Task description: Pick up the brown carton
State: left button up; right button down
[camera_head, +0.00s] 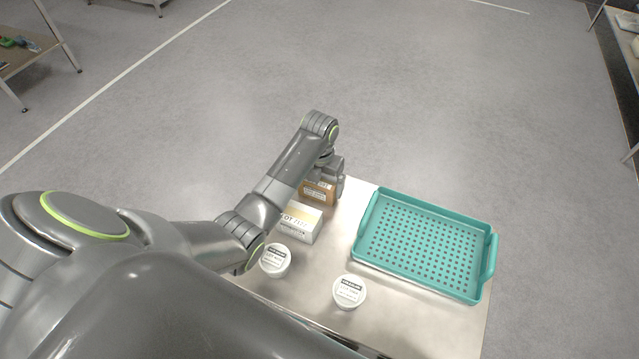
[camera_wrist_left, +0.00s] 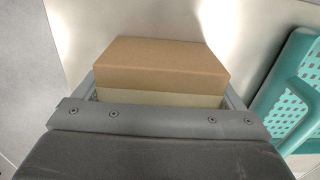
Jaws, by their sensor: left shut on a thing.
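The brown carton (camera_head: 318,193) is at the back left of the metal table, behind the white carton. My left gripper (camera_head: 325,180) is above it, with its jaws shut on the carton. In the left wrist view the brown carton (camera_wrist_left: 160,65) fills the space between the jaws, with a paler band along its near side. Whether its base touches the table cannot be told. My right gripper is not in view.
A white carton (camera_head: 299,222) stands just in front of the brown one. Two white round tubs (camera_head: 274,261) (camera_head: 349,292) stand near the table's front. An empty teal perforated tray (camera_head: 366,215) takes up the right side. Bare metal tabletop (camera_head: 338,240) lies between.

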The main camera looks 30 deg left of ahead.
pick_arm(q)
jog(key=shift+r, duration=0.15)
notch_tip(320, 180, up, 4)
jog(key=shift+w+f+b, duration=0.1)
jog(key=shift+b, duration=0.3)
notch_tip(320, 180, up, 5)
jog(key=shift+r+p, duration=0.1)
jog(key=shift+p, duration=0.9)
jog(key=shift+r+p, duration=0.45)
jog(key=shift+f, duration=0.1)
